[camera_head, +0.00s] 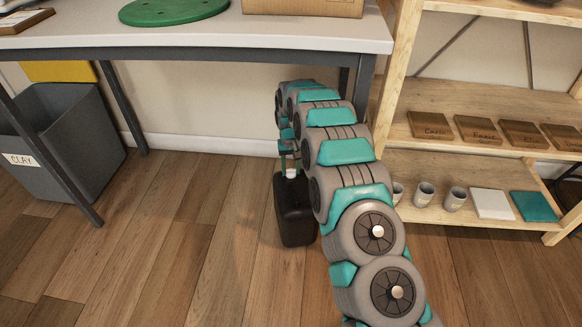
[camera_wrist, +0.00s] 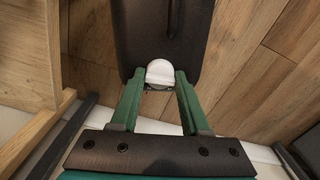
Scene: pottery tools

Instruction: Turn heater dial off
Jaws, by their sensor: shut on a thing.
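The heater (camera_head: 294,215) is a black upright box on the wooden floor under the workbench. Its white dial (camera_head: 291,173) is a small rounded knob on top. My gripper (camera_head: 290,164) reaches down to the dial from above, partly hidden behind my arm. In the wrist view, the green fingers of my gripper (camera_wrist: 160,77) are shut on the white dial (camera_wrist: 160,69), one on each side. The dark heater body (camera_wrist: 165,30) lies just beyond the fingertips. I cannot read any marking on the dial.
The grey workbench (camera_head: 200,35) is above and behind the heater, with a metal leg (camera_head: 120,105) to the left. A grey clay bin (camera_head: 75,130) stands at left. A wooden shelf (camera_head: 395,85) with cups and tiles stands close on the right. Floor in front is clear.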

